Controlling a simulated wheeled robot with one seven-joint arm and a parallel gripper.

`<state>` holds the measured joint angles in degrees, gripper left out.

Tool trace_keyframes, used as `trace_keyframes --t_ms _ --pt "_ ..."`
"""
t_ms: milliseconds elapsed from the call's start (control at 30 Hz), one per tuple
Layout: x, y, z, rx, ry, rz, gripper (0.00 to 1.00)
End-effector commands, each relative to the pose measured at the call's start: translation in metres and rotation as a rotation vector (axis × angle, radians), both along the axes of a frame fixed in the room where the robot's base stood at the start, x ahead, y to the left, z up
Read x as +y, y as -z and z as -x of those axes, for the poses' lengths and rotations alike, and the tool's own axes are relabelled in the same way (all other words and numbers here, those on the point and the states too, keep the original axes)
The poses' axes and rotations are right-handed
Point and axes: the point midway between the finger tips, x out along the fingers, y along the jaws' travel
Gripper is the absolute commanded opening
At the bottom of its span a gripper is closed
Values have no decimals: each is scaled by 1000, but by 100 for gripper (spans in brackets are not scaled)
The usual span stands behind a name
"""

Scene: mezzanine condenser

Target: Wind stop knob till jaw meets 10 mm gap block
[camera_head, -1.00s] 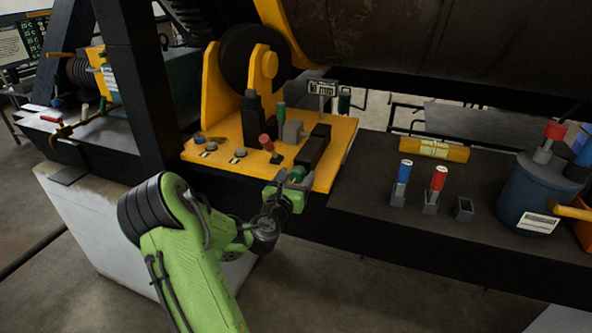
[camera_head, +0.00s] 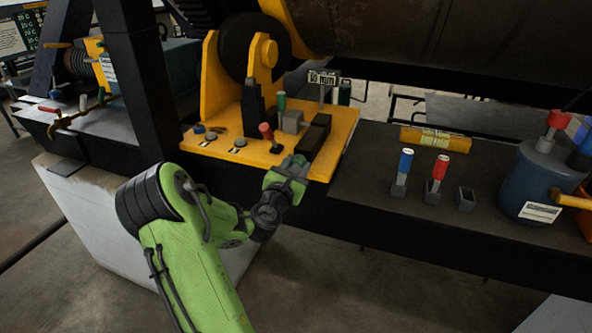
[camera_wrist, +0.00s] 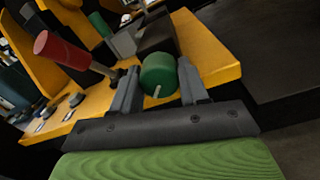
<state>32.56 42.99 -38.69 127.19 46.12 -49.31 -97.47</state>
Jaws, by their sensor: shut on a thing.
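The green stop knob (camera_wrist: 159,77) sits between the two fingers of my gripper (camera_wrist: 158,67) in the wrist view, with a pale mark on its face. My gripper (camera_head: 293,167) is shut on the knob at the front edge of the yellow plate (camera_head: 342,135) in the head view, hiding most of it. A black jaw block (camera_head: 313,137) lies behind the knob. A grey block (camera_head: 292,121), likely the gap block, stands to its left, under a "10 mm" sign (camera_head: 322,78). I cannot tell whether jaw and grey block touch.
A red-handled lever (camera_head: 267,132) stands close left of my gripper; a green-handled one (camera_head: 281,102) is behind it. Blue (camera_head: 404,163) and red (camera_head: 438,170) handled tools, a yellow level (camera_head: 435,138) and a blue canister (camera_head: 540,187) stand on the dark bench right.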

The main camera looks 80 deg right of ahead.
Motion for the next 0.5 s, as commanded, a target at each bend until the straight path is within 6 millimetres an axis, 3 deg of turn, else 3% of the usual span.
trace_keyframes --t_ms 100,367,400,500 --pt "0 1 0 -83 -1 12 14" --pt "0 0 0 -91 -1 11 14" --pt "0 0 0 -90 -1 11 49" --pt "0 0 0 -90 0 10 64"
